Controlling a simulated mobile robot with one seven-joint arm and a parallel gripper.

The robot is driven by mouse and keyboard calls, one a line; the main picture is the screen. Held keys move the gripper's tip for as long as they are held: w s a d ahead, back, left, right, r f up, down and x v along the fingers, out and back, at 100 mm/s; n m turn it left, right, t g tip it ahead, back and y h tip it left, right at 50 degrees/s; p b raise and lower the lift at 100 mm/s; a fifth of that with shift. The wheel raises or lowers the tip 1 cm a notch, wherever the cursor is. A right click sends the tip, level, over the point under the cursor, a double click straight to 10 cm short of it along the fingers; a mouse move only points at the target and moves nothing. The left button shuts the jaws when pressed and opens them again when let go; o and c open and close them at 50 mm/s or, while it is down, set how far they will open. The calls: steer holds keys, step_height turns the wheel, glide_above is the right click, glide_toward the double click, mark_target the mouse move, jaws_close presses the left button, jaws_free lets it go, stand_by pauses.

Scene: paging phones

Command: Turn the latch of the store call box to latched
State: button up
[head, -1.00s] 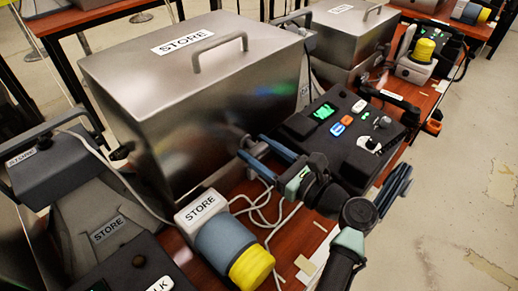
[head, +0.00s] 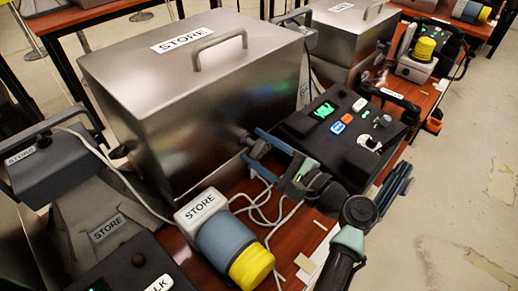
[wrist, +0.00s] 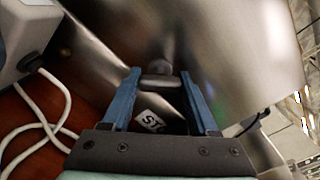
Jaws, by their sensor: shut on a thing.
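The store call box (head: 150,110) is a large brushed-steel box with a STORE label and a handle on its lid. Its lid looks closed. The latch (head: 246,138) is a small metal piece low on its front face, partly hidden by my fingers. My gripper (head: 252,144) reaches it from the right, with its blue fingers on either side. In the wrist view, the latch bar (wrist: 158,80) lies crosswise between the fingertips of my gripper (wrist: 160,88), which is shut on it. I cannot tell from here whether it is latched.
A black console (head: 345,128) with lit buttons stands right of the box. A second steel box (head: 345,32) is behind. Open floor (head: 450,180) lies at right.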

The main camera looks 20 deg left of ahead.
steer(key=n+b, duration=0.2)
steer(key=n, duration=0.3)
steer(key=shift+f, duration=0.15)
steer(key=shift+n+b, duration=1.25)
steer(key=shift+n, duration=0.85)
steer(key=o, duration=1.4)
steer(key=p+v, duration=0.2)
steer(key=v, duration=1.1)
steer(key=shift+r, duration=0.2)
